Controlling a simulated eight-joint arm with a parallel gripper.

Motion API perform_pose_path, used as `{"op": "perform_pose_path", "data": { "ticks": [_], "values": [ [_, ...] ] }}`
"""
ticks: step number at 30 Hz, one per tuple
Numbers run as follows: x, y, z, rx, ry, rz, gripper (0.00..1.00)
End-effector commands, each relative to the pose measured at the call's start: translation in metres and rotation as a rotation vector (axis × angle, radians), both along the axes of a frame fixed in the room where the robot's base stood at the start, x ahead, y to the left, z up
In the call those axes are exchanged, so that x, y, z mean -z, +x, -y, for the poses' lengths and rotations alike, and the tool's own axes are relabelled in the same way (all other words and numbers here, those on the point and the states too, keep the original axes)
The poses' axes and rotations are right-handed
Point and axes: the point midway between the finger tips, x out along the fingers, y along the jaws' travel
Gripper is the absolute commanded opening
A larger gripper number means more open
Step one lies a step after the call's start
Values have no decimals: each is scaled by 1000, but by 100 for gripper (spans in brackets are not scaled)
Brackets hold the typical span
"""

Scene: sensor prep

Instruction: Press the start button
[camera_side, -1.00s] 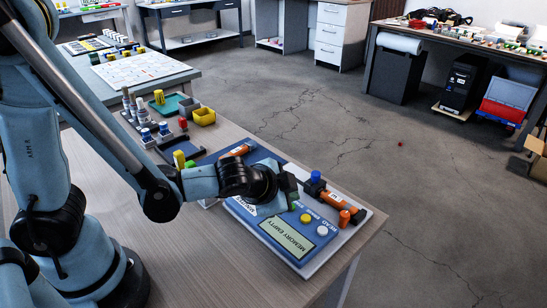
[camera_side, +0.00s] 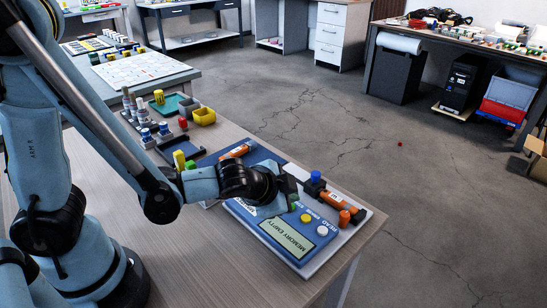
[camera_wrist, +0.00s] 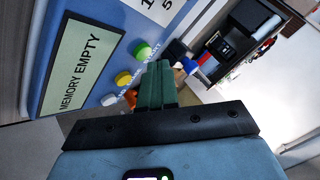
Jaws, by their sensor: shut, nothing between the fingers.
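A blue panel (camera_side: 263,229) lies on the table with a display (camera_side: 287,238) reading "MEMORY EMPTY". A white button (camera_side: 322,230) and a yellow button (camera_side: 306,218) stand beside the display. In the wrist view the white button (camera_wrist: 108,99), yellow button (camera_wrist: 123,78) and green button (camera_wrist: 142,51) form a row. The lettering beside them is too small to read surely. My gripper (camera_side: 290,193) is shut and empty at the green-button end of the row. Its green fingertips (camera_wrist: 158,72) appear close beside the green button in the wrist view; contact cannot be told.
An orange tool (camera_side: 333,202) and a blue-topped black part (camera_side: 315,184) lie just right of my gripper. Another orange piece (camera_side: 237,151) lies behind it. A yellow bin (camera_side: 204,116) and small bottles stand farther back.

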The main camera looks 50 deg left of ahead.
Motion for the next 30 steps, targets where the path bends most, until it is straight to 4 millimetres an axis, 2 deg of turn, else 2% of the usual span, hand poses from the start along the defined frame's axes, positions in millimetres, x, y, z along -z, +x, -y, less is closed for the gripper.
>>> {"op": "perform_pose_path", "data": {
  "ticks": [30],
  "values": [
    [10,0,0,0,0,0,0]
  ]
}}
